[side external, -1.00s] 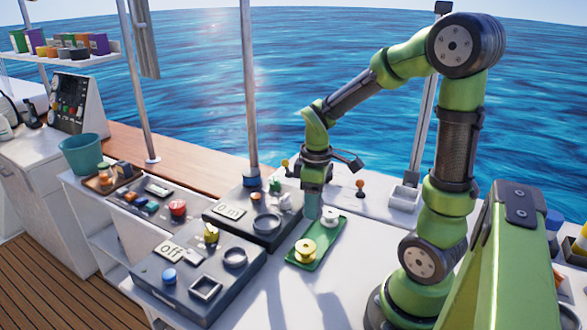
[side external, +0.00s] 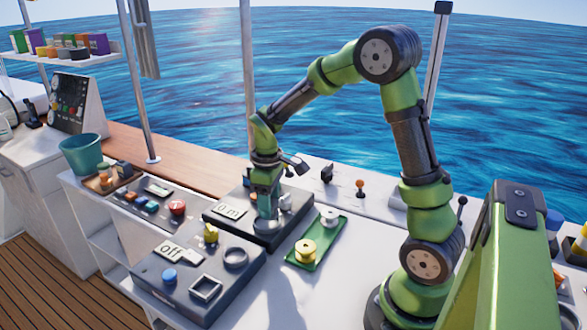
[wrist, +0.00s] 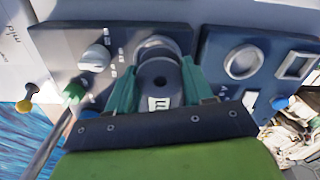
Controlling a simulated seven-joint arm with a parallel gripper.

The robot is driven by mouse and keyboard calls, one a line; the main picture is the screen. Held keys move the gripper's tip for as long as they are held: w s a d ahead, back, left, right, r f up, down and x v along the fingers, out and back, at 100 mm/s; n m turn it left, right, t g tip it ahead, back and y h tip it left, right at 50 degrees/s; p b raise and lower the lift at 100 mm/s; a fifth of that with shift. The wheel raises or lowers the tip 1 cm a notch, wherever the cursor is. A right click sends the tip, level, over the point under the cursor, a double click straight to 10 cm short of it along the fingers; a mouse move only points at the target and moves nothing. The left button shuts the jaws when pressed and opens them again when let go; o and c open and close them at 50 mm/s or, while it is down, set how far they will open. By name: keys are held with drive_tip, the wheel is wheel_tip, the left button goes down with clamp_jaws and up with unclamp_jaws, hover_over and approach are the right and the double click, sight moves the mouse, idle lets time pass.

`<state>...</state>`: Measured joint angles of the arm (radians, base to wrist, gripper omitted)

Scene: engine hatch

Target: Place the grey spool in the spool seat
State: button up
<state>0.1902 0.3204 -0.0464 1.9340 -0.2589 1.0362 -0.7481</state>
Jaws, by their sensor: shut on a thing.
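My gripper (wrist: 158,88) is shut on the grey spool (wrist: 160,76), whose round top with a dark centre hole shows between the green fingers in the wrist view. In the side view my gripper (side external: 266,212) is over the rear dark box (side external: 240,218). The round ring seat (wrist: 155,45) on that box shows just beyond the spool in the wrist view, partly covered by it. In the side view the gripper hides most of this ring. I cannot tell whether the spool touches the seat.
A green tray (side external: 322,252) holds a yellow spool (side external: 305,250) and a pale spool (side external: 330,217). The front box (side external: 185,285) has a round ring (side external: 235,258), a square frame (side external: 206,287) and a blue button (side external: 169,276). A white knob (wrist: 95,60) stands close beside the gripper.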

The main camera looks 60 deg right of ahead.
drive_tip(key=shift+w+d, duration=0.1)
drive_tip(key=shift+w, duration=0.2)
drive_tip(key=shift+w+f, duration=0.2)
drive_tip(key=shift+f, duration=0.7)
drive_tip(key=shift+w+f, duration=0.15)
drive_tip(key=shift+f, duration=0.75)
drive_tip(key=shift+f, duration=0.1)
drive_tip(key=o, duration=1)
drive_tip(key=shift+o, duration=0.2)
